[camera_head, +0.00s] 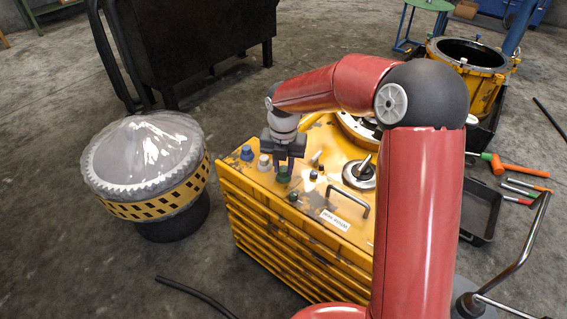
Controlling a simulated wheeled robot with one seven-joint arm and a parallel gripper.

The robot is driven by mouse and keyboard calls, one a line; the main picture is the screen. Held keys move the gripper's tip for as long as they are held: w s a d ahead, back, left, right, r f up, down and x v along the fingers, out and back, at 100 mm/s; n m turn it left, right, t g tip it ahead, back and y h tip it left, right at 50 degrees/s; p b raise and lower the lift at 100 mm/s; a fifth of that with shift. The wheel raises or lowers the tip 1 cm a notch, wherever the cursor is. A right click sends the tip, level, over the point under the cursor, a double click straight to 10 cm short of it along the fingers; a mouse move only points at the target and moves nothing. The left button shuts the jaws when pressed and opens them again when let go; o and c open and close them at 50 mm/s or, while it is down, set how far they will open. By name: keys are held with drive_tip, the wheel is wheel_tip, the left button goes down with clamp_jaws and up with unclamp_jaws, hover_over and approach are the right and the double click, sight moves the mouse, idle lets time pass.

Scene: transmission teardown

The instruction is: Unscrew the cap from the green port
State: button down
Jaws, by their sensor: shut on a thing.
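The green port with its cap (283,175) stands on the top of a yellow transmission housing (330,245), near its left edge. My gripper (284,166) points down from above, shut on the green cap, with its dark fingers on either side. A blue port (247,153) and a white port (264,162) stand to the left of the gripper, uncovered by it. How the cap sits on its thread is too small to tell.
A metal handle (345,200) and a round fitting (359,173) are to the right on the housing. A plastic-wrapped round part (145,160) stands left. A yellow ring housing (470,70), a black tray (482,212) and tools are at right. A black hose (195,293) lies in front.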

sight(284, 168)
drive_tip(key=shift+n, duration=1.2)
drive_tip(key=n, duration=0.2)
drive_tip(key=shift+n, duration=0.4)
drive_tip(key=c, duration=0.6)
unclamp_jaws()
drive_tip(key=shift+c, duration=0.2)
drive_tip(key=shift+r, duration=0.1)
drive_tip(key=shift+r, duration=2.4)
